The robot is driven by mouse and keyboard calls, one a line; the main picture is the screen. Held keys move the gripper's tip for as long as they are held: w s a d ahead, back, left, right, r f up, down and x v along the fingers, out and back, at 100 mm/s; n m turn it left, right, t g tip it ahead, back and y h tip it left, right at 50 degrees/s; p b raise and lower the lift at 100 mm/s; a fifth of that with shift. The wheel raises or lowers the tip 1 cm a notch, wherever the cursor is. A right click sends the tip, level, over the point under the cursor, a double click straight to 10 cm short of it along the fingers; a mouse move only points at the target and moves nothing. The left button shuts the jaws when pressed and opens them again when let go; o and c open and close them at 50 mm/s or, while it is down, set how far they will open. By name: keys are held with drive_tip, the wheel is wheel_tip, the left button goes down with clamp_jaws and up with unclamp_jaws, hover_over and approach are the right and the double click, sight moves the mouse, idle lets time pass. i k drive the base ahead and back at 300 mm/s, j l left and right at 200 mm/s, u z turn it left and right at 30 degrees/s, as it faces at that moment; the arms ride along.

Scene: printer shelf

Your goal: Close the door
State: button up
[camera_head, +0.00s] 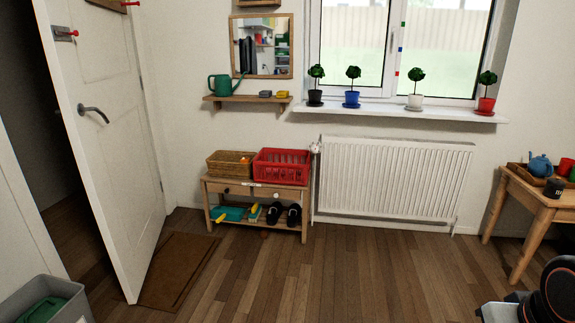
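The white door (118,150) stands open at the left, swung into the room. Its free edge is the left, nearer one, and its far edge meets the wall at the right. A grey lever handle (93,113) is near the free edge, at about mid-height. A hook with a red tip (66,34) is higher up on the door. The dark doorway (40,120) shows to the left of the door. Part of my arm shows at the bottom right corner, far from the door. My gripper's fingers are not in view.
A brown doormat (178,268) lies beside the door's lower edge. A grey bin (62,292) with green contents stands at the bottom left, near the doorway. A wooden bench (258,190) holds baskets and shoes. The middle wooden floor (330,275) is clear.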

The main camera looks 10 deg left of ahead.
sight(98, 67)
drive_tip(key=i+u, duration=0.2)
drive_tip(key=i, duration=0.55)
drive_tip(key=i+l+u, duration=0.15)
drive_tip(key=i, duration=0.55)
drive_tip(key=i+j+u, duration=0.1)
drive_tip(key=i+u, duration=0.2)
drive_tip(key=u, duration=0.2)
drive_tip(key=i+u, duration=0.3)
drive_tip(key=u, duration=0.2)
drive_tip(key=i+l+u, duration=0.1)
drive_tip(key=i+u, duration=0.15)
drive_tip(key=u, duration=0.25)
drive_tip(key=i+u, duration=0.15)
drive_tip(key=i, duration=0.2)
drive_tip(key=i+j+u, duration=0.15)
drive_tip(key=u, duration=0.25)
